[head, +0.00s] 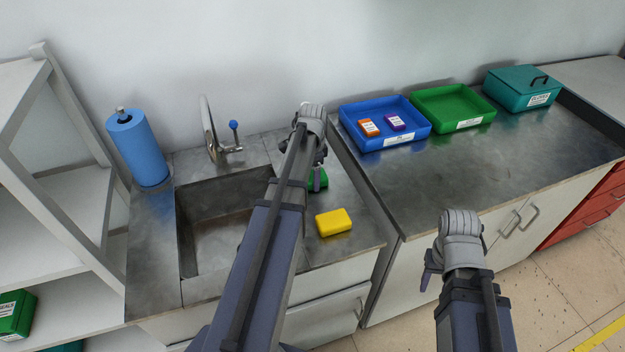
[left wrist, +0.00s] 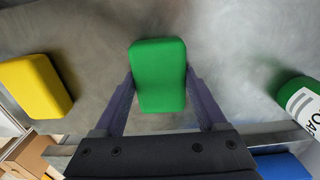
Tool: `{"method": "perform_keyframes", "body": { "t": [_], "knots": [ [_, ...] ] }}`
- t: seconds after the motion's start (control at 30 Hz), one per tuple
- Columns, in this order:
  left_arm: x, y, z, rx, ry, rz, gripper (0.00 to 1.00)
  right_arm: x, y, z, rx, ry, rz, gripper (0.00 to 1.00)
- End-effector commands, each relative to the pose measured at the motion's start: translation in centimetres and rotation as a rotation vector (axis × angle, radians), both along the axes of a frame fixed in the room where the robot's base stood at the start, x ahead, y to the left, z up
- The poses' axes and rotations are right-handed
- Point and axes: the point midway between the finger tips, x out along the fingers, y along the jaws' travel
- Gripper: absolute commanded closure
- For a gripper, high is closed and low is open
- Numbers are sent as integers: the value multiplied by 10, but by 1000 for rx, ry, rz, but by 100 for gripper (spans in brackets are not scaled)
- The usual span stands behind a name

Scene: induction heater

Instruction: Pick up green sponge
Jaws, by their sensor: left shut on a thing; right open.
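The green sponge (head: 321,181) is at the metal counter right of the sink, partly hidden by my left gripper (head: 315,177). In the left wrist view the green sponge (left wrist: 158,75) sits between the two fingers of my left gripper (left wrist: 160,82), which are shut on its sides. I cannot tell whether it touches the counter. My right gripper (head: 430,274) is open and empty, in front of the cabinets, away from the sponge.
A yellow sponge (head: 334,222) lies near the green one. A green soap container (left wrist: 296,96) stands on the other side in the left wrist view. The sink (head: 208,226), faucet (head: 211,135) and blue paper roll (head: 137,148) are left; blue (head: 410,139) and green trays (head: 478,119) stand right.

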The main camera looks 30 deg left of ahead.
Motion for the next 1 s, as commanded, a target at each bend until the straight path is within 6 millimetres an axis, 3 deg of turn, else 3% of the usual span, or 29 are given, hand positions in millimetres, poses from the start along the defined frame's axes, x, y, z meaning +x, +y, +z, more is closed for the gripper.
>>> {"method": "perform_keyframes", "body": {
  "t": [0.47, 0.67, 1.0],
  "knots": [
    [0, 0, 9, 0, 0, 0, 79, 0, 0, 9, 0, 0, 0, 50],
    [0, 0, 31, 0, 0, 0, 79, 0, 0, 31, 0, 0, 0, 50],
    [0, 0, 83, 0, 0, 0, 79, 0, 0, 84, 0, 0, 1, 50]
  ]
}}
